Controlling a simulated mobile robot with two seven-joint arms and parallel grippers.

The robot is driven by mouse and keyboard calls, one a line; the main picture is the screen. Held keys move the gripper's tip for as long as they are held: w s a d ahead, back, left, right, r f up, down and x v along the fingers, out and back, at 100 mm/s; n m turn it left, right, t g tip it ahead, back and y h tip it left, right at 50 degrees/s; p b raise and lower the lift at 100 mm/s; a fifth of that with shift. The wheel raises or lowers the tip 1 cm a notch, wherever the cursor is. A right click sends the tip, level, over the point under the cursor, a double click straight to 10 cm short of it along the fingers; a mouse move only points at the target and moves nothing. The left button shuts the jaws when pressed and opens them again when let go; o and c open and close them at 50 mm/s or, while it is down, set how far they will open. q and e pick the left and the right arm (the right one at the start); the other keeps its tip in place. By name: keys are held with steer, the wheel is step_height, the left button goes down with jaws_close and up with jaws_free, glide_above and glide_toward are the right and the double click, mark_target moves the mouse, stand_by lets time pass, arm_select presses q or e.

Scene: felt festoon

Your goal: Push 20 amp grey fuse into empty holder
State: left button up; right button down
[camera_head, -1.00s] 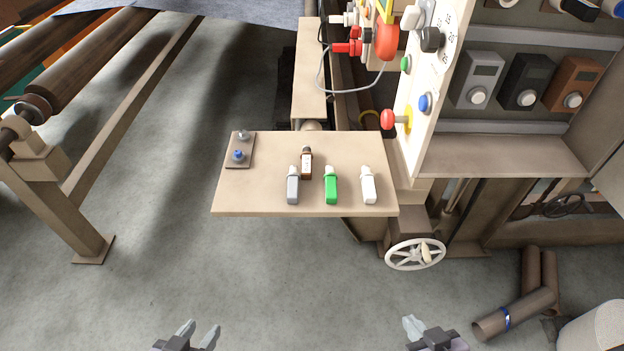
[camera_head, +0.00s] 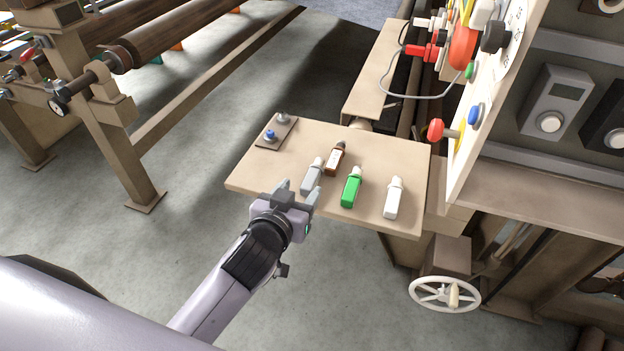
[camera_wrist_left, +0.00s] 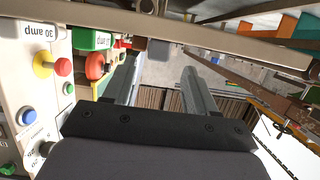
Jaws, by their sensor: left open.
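The grey fuse (camera_head: 311,180) lies on the beige shelf (camera_head: 270,175), left of the green fuse (camera_head: 351,188) and the white fuse (camera_head: 394,199). A brown fuse (camera_head: 335,160) lies just behind it. My left gripper (camera_head: 298,189) is open at the shelf's front edge, close to the near end of the grey fuse; I cannot tell whether a finger touches it. In the left wrist view the open fingers (camera_wrist_left: 160,68) show nothing held between them. My right gripper is out of view. I cannot make out an empty holder.
A small plate with blue and grey knobs (camera_head: 276,132) sits at the shelf's back left. The control panel with a red button (camera_head: 436,129) rises at the right. A white handwheel (camera_head: 444,294) is below the shelf. Open floor (camera_head: 130,260) lies to the left.

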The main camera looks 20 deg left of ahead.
mark_target(310, 180)
arm_select(q)
steer(key=shift+x, duration=3.2)
steer(key=shift+d+r, duration=0.15)
jaws_close()
